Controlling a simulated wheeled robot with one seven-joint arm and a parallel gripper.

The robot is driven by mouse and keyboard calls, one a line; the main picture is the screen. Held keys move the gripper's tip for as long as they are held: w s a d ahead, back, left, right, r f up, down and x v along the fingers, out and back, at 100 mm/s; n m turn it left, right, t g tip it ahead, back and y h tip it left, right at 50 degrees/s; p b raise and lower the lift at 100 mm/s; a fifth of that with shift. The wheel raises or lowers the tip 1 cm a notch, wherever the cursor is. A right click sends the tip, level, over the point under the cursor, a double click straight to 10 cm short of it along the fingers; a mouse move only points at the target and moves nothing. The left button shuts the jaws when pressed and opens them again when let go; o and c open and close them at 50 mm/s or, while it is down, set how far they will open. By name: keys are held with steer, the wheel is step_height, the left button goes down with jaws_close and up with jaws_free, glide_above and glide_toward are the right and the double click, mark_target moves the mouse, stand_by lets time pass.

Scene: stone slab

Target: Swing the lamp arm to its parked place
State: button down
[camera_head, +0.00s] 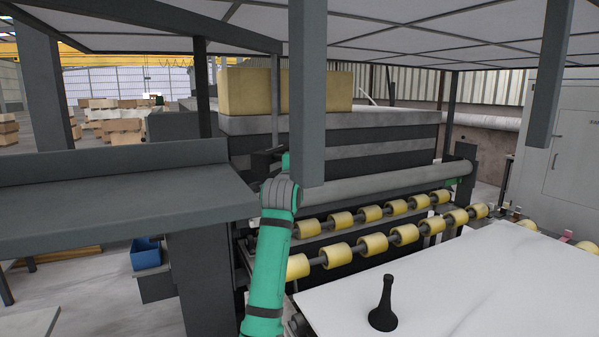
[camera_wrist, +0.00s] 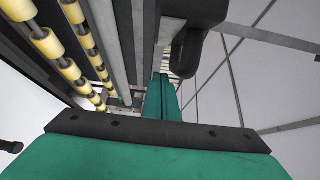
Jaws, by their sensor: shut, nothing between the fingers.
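My gripper (camera_wrist: 164,80) is teal and shows end-on in the wrist view, with its two fingers together and nothing between them. A dark, round-ended bar (camera_wrist: 197,40) hangs just beyond and to the right of the fingertips. It may be the lamp arm, but I cannot tell for sure, nor whether the fingers touch it. In the head view my gripper (camera_head: 286,162) is small at the top of my teal arm, partly hidden beside a grey vertical post (camera_head: 307,95). No lamp head is clearly recognisable in either view.
A white slab (camera_head: 450,285) lies at the lower right with a black flared object (camera_head: 383,310) standing on it. Rows of yellow rollers (camera_head: 370,243) run behind it. A grey ledge (camera_head: 120,190) fills the left. A blue bin (camera_head: 146,254) sits below.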

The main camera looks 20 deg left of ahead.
steer(key=s, duration=0.5)
steer(key=shift+d, duration=0.25)
